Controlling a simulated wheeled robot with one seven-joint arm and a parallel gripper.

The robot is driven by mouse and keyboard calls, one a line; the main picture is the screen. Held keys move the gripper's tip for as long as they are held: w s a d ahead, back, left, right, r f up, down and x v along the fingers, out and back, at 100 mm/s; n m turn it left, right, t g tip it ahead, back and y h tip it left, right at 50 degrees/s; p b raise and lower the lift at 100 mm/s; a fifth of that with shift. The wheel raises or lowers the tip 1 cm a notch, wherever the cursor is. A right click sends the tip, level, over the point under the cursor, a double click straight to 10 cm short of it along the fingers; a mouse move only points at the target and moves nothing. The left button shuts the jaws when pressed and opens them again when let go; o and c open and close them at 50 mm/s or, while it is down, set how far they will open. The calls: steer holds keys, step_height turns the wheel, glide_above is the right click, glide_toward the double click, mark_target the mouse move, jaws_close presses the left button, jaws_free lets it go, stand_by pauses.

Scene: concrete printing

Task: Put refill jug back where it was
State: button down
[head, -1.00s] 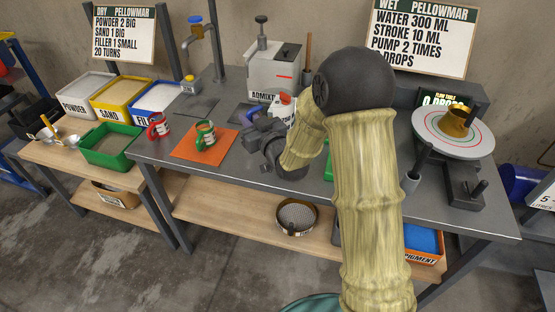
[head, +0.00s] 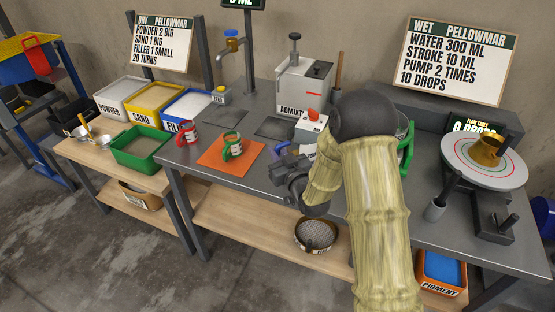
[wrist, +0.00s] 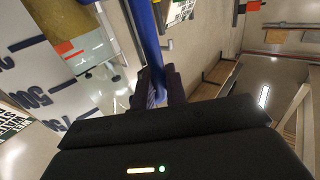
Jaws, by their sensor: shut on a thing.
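The refill jug (wrist: 50,75) shows in the wrist view as a pale wall with dark volume marks and a blue handle (wrist: 150,45). My gripper (wrist: 155,88) is shut on that handle. In the head view my gripper (head: 286,172) is over the front part of the grey bench, right of the orange mat. A bit of the blue handle (head: 281,148) shows just behind it.
Green (head: 232,146) and red (head: 187,132) mugs are left, the green one on the orange mat (head: 218,160). A flow table (head: 455,150) stands right. A green-handled container is partly hidden behind my arm.

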steer(key=shift+f, duration=1.25)
steer(key=shift+f, duration=0.2)
steer(key=c, duration=1.4)
jaws_free()
steer(key=shift+c, duration=0.2)
steer(key=v, duration=1.3)
steer(key=shift+d+p, duration=0.2)
steer(key=shift+p, duration=0.15)
